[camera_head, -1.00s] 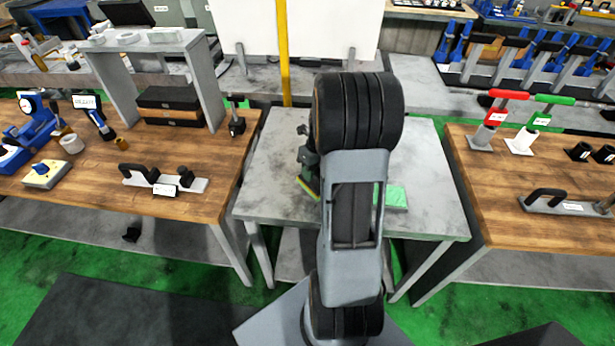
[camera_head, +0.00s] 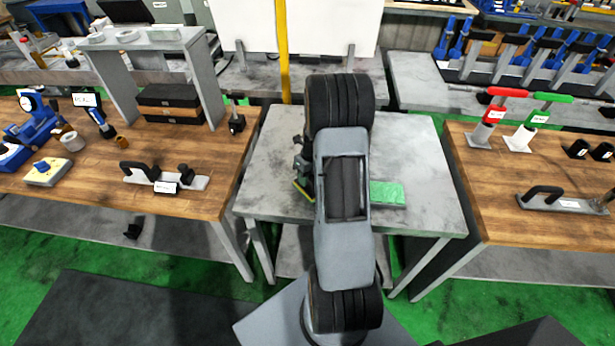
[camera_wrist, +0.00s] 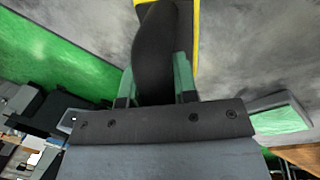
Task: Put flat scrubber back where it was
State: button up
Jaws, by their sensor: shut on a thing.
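The flat scrubber has a black handle (camera_wrist: 157,50) and a yellow-edged base (camera_wrist: 195,35) in the wrist view. My gripper (camera_wrist: 157,75) is shut on the handle, with a green finger on each side. In the head view my gripper (camera_head: 302,160) is over the left part of the grey middle table (camera_head: 420,150). The scrubber's yellow edge (camera_head: 303,190) shows just below it, left of my arm. Whether the scrubber touches the table is unclear. My arm hides part of the table.
A green-topped flat block (camera_head: 387,193) lies on the middle table, right of my arm; it also shows in the wrist view (camera_wrist: 280,118). Wooden benches with tools stand left (camera_head: 215,165) and right (camera_head: 500,220). A yellow post (camera_head: 283,50) and white panel (camera_head: 335,40) stand behind.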

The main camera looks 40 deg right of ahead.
jog(key=shift+f, duration=0.15)
jog(key=o, duration=0.8)
notch_tip(320, 180, up, 12)
jog(key=d+b, duration=0.2)
jog(key=s+a+r+n+t+h, duration=0.15)
jog(key=a+r+n, duration=0.25)
jog(key=a+n, duration=0.4)
jog(key=s+a+r+n+t+h, duration=0.1)
jog(key=s+a+r+n, duration=0.25)
jog(key=a+n, duration=0.45)
jog(key=shift+s+a+r+n+t, duration=0.35)
jog(key=shift+s+a+n, duration=0.85)
jog(key=shift+n, duration=2.1)
jog(key=shift+s+a+r+n+t, duration=0.35)
jog(key=shift+s+a+n, duration=0.8)
jog(key=shift+n, duration=2.15)
jog(key=shift+s+a+r+n+t, duration=0.35)
jog(key=shift+s+a+n, duration=0.8)
jog(key=shift+n, duration=2.15)
